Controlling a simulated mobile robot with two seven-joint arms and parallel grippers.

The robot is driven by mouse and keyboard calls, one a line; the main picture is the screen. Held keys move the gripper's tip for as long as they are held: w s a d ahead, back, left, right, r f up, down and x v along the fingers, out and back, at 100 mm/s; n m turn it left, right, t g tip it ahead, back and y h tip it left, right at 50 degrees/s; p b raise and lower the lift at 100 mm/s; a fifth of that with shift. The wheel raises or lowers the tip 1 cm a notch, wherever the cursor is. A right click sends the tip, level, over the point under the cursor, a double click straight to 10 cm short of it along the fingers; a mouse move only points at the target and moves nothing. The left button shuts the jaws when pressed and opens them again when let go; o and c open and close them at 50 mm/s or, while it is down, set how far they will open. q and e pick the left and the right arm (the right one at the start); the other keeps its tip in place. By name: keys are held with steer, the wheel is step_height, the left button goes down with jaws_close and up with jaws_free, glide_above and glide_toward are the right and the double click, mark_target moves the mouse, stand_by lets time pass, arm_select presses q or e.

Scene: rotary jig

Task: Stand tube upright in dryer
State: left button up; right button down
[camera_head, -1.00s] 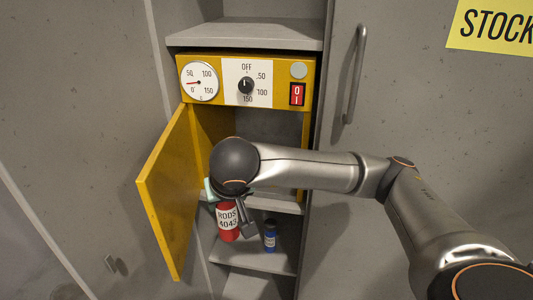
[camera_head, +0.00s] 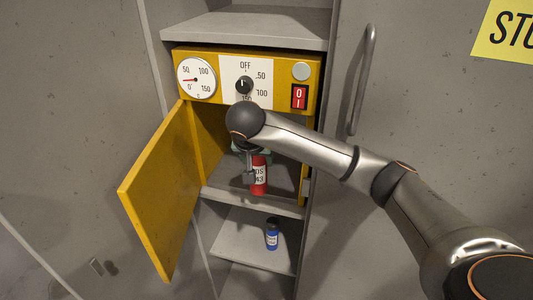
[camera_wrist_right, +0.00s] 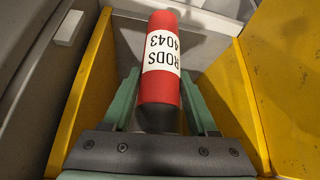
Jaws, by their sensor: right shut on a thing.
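The red tube (camera_head: 259,176) with a white label reading RODS 4043 is held by my right gripper (camera_head: 250,168). It looks upright inside the opening of the yellow dryer (camera_head: 213,135), above the dryer's grey floor. Whether its base touches the floor I cannot tell. In the right wrist view, the tube (camera_wrist_right: 161,85) stands between the two green fingers of the right gripper (camera_wrist_right: 160,105), with yellow walls on both sides. The yellow dryer door (camera_head: 160,195) hangs wide open to the left. My left gripper is out of view.
A small blue bottle (camera_head: 272,237) stands on the grey shelf (camera_head: 235,240) below the dryer. The control panel above has a dial gauge (camera_head: 197,79), a black knob (camera_head: 244,85) and a red switch (camera_head: 299,96). A tall grey door with a handle (camera_head: 362,80) is at right.

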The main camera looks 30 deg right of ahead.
steer(key=w+d+f, duration=0.7)
steer(key=w+d, duration=0.1)
steer(key=w, duration=0.1)
steer(key=shift+w, duration=0.2)
steer(key=shift+f, duration=0.2)
steer(key=shift+c, duration=0.9)
jaws_free()
